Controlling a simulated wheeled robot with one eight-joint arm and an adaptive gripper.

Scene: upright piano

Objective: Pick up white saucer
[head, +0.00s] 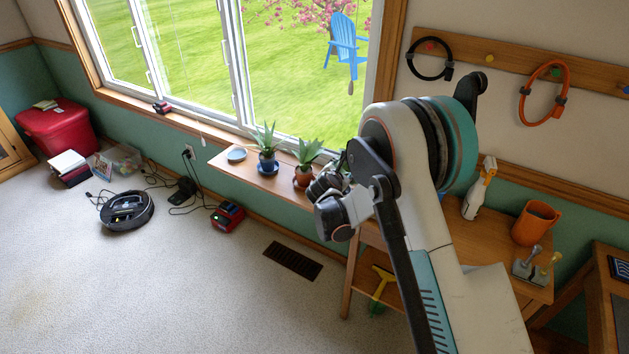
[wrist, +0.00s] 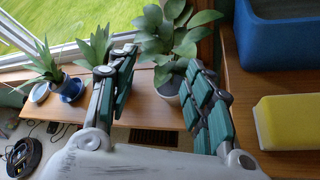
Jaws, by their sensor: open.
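A pale, whitish saucer (head: 236,155) lies empty and flat at the left end of the wooden shelf (head: 222,165) below the window. It also shows in the wrist view at the far left (wrist: 39,93). My gripper (wrist: 160,65) is open and empty, its two fingers spread apart. It hangs over the shelf to the right of the saucer, well apart from it, with plants between. In the head view my arm partly hides the gripper (head: 330,183).
A plant on a blue saucer (head: 268,168) stands beside the pale saucer; a terracotta-potted plant (head: 303,177) is to its right. A leafy plant (wrist: 168,78) shows between my fingers. A blue bin (wrist: 278,35) and yellow block (wrist: 286,122) lie right. A robot vacuum (head: 127,210) sits on the carpet.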

